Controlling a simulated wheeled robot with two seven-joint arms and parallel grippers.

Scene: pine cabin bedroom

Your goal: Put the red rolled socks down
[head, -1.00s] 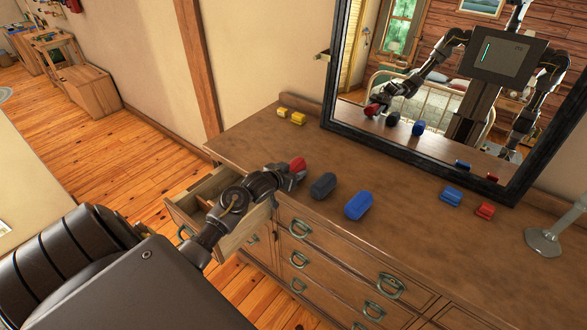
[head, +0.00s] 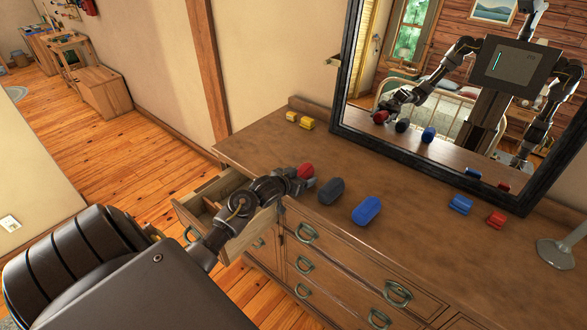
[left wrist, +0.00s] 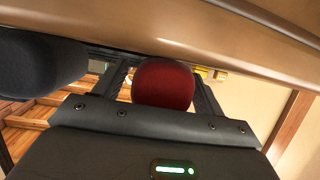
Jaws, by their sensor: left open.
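The red rolled socks (head: 306,171) rest on the dresser top near its front left, beside the dark grey rolled socks (head: 331,191). My left gripper (head: 300,176) is open around the red socks, coming from the left. In the left wrist view the red socks (left wrist: 163,84) sit between the two spread fingers, and the dark grey socks (left wrist: 38,62) are close beside one finger. Contact with the fingers cannot be told. The blue rolled socks (head: 367,211) lie further right. My right gripper is not directly in view.
The dresser top (head: 270,140) has free room behind the socks. An open drawer (head: 208,200) is below my left arm. Yellow bundles (head: 300,120) lie at the back left; a small blue bundle (head: 460,204) and red bundle (head: 495,219) lie before the mirror (head: 395,148).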

